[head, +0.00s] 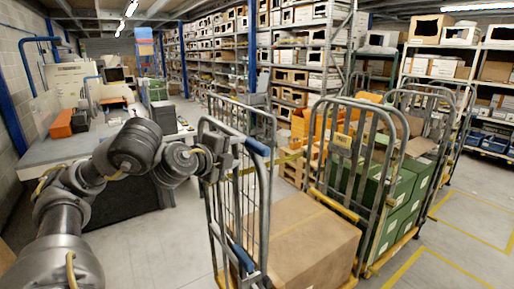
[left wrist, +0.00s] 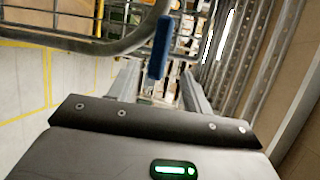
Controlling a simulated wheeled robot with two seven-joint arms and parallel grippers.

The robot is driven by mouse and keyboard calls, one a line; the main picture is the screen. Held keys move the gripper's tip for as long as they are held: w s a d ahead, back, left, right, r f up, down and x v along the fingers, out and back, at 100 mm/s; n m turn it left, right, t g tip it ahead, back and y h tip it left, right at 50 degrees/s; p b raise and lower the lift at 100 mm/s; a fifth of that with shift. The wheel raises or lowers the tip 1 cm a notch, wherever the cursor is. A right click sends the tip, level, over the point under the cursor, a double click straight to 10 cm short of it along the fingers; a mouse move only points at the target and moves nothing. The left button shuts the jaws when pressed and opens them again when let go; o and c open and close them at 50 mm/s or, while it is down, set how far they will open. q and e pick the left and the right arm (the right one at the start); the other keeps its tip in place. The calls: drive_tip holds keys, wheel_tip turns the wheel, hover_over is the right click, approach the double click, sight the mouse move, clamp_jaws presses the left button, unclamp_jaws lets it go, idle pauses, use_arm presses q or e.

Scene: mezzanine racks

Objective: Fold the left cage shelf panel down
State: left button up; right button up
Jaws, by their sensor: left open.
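The left cage (head: 212,215) is a grey tube-and-wire roll cage. Its shelf panel (head: 257,146) shows a blue bar at the top and appears to stand upright; much of its grid blends with the cage wire. My left gripper (head: 228,152) reaches in from the left, at the cage's upper part, close to the blue bar. In the left wrist view, the blue bar (left wrist: 161,46) shows between the two open fingers (left wrist: 160,88), seen beyond or between their tips; I cannot tell whether they touch it. My right gripper is not in view.
A large cardboard box (head: 315,235) sits low in the left cage. A second cage (head: 400,130) with green crates (head: 397,205) stands close on the right. A workbench (head: 60,150) is at the left. Racks line the back. Floor with yellow lines is clear at lower right.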

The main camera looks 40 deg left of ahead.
sight(254, 149)
use_arm(q)
drive_tip(key=b+x, duration=0.1)
drive_tip(key=x, duration=0.9)
drive_tip(key=shift+w+f, duration=0.15)
drive_tip(key=shift+w, duration=0.25)
drive_tip(key=shift+f, duration=0.1)
clamp_jaws()
